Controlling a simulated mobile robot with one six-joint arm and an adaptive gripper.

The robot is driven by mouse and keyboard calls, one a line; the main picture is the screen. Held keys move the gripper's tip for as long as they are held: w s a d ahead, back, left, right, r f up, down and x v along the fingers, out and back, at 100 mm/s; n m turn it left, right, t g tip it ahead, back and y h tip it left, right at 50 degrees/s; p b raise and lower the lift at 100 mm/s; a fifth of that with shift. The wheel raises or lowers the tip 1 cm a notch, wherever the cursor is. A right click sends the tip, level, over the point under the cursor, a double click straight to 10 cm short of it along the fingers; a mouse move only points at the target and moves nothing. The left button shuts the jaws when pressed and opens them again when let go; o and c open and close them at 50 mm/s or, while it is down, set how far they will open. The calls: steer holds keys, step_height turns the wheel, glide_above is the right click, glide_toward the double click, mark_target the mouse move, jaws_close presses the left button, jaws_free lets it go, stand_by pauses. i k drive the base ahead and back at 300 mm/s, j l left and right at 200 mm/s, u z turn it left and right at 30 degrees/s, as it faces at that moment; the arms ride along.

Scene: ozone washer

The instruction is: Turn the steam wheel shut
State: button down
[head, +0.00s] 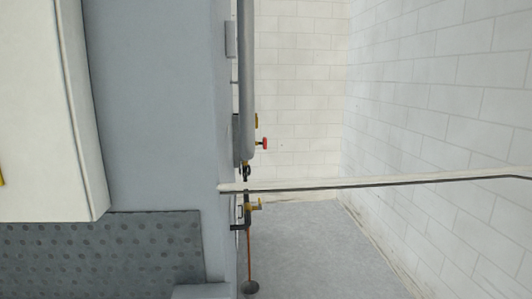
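A small red wheel (264,143) shows in the head view, seen nearly edge-on. It sticks out to the right of a thick grey vertical pipe (246,80) beside the grey machine. I take it to be the steam wheel, but no label can be read. A small yellow-brown valve part (255,207) sits lower on the thin pipework. How far the wheel is turned cannot be told at this size. My gripper is not in view, and nothing is seen touching the wheel.
A large grey machine wall (160,120) and a pale cabinet (40,110) fill the left. A thin pale rail (380,182) crosses the right half below the wheel. White block walls (440,90) stand behind and right. Grey floor (320,250) is clear at lower middle.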

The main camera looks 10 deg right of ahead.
mark_target(264, 143)
steer(key=i+l+u, duration=1.1)
steer(key=i+l, duration=0.1)
